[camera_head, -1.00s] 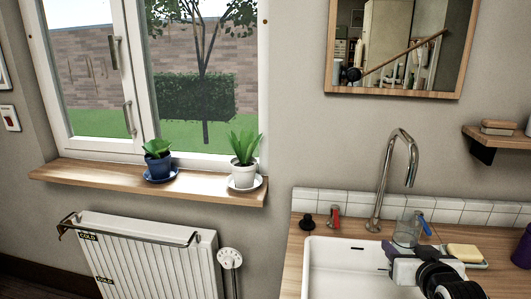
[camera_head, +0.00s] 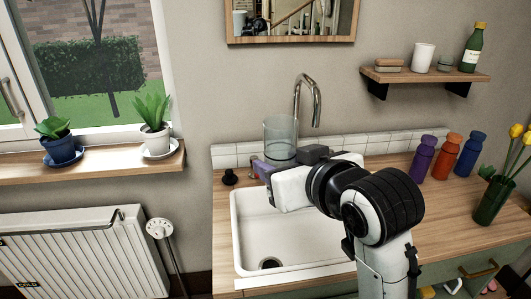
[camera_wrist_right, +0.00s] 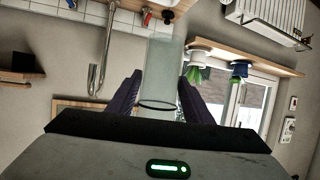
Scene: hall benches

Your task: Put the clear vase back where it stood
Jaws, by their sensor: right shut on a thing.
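The clear vase (camera_head: 280,131) is a see-through glass cylinder. It is held upright in front of the wall, just left of the tap, with its lower part partly hidden by my gripper. My right gripper (camera_head: 264,168) has purple fingers and is shut on the vase. In the right wrist view, the vase (camera_wrist_right: 162,70) sits between the two fingers (camera_wrist_right: 160,98), and it looks empty. My left gripper is not in view.
The sink (camera_head: 275,235) lies below my right arm, with the tap (camera_head: 300,95) behind. The windowsill (camera_head: 105,166) at left bears a blue-potted plant (camera_head: 60,150) and a white-potted plant (camera_head: 155,140). Several bottles (camera_head: 447,155) and a tulip vase (camera_head: 490,203) stand at right. A shelf (camera_head: 420,75) hangs above.

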